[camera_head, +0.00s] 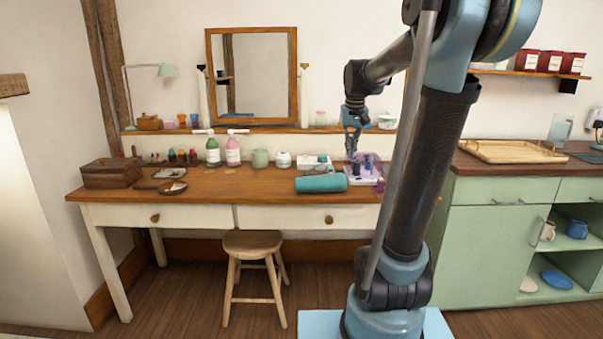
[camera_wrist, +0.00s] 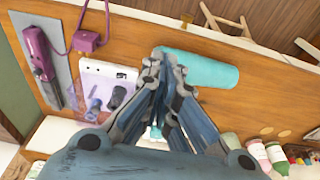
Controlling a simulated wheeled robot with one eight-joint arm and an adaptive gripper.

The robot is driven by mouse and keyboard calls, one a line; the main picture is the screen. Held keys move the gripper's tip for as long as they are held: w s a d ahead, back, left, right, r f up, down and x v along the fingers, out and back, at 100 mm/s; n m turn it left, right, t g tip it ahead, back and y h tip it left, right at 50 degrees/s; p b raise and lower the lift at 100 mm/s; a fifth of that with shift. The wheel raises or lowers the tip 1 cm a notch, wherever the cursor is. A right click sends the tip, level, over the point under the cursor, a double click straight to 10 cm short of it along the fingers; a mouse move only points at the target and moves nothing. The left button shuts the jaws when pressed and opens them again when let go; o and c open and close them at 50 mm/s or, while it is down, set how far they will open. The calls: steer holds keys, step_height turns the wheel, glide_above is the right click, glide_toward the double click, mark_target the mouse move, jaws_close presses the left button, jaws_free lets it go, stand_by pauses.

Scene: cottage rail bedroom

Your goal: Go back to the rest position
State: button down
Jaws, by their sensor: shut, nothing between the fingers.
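My gripper (camera_head: 352,143) hangs pointing down above the right part of the dressing table (camera_head: 215,183). It is shut and empty, its fingertips together in the wrist view (camera_wrist: 163,58).
Pump bottles (camera_head: 233,152), jars and a wooden box (camera_head: 112,173) stand on the table. A mirror (camera_head: 254,75) stands behind. A purple corded appliance (camera_wrist: 38,52) lies beside the tray. A stool (camera_head: 252,262) is in front; a green cabinet (camera_head: 490,222) stands right.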

steer(key=s+d+f, duration=0.1)
steer(key=s+f, duration=0.9)
steer(key=s, duration=0.4)
steer(key=s+d+f, duration=0.1)
steer(key=s+f, duration=0.9)
steer(key=s, duration=0.4)
steer(key=shift+s+f, duration=0.15)
steer(key=shift+s, duration=0.15)
steer(key=shift+s+f, duration=0.1)
steer(key=shift+s, duration=0.05)
